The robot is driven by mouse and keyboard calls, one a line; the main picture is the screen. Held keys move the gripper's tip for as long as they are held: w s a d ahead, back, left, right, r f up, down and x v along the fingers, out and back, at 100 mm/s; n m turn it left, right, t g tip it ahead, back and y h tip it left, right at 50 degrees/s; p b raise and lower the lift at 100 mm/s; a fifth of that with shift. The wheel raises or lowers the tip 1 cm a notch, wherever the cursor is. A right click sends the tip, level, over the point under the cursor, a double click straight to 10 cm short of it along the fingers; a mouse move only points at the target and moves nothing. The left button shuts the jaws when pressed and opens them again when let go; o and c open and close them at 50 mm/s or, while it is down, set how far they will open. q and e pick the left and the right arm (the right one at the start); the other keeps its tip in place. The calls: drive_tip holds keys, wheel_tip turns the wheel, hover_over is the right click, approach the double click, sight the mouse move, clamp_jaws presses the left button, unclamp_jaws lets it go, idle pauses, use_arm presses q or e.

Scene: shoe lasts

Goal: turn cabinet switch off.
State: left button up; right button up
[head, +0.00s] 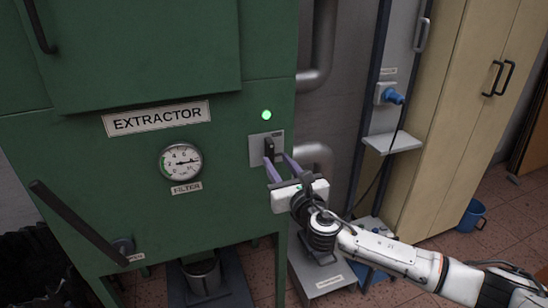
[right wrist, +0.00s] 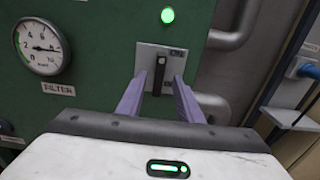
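The switch (head: 269,147) is a black lever on a light grey plate on the front of the green extractor cabinet (head: 218,200). A green lamp (head: 266,115) glows above it. My right gripper (head: 277,160) is at the plate, its two purple fingers apart. In the right wrist view the fingers (right wrist: 158,95) point at the plate, one on each side of the black lever (right wrist: 159,73), with gaps visible. Whether the fingertips touch the plate is unclear. My left gripper is not in view.
A pressure gauge (head: 181,161) sits left of the switch plate. A dark lever handle (head: 80,225) sticks out at the lower left. Grey pipes (head: 318,60) run right of the cabinet. A small shelf (head: 393,142) and a blue plug (head: 393,96) are further right, before a beige cupboard (head: 450,110).

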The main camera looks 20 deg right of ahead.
sight(272, 154)
drive_tip(key=shift+w+a, duration=0.1)
drive_tip(key=shift+w, duration=1.65)
clamp_jaws()
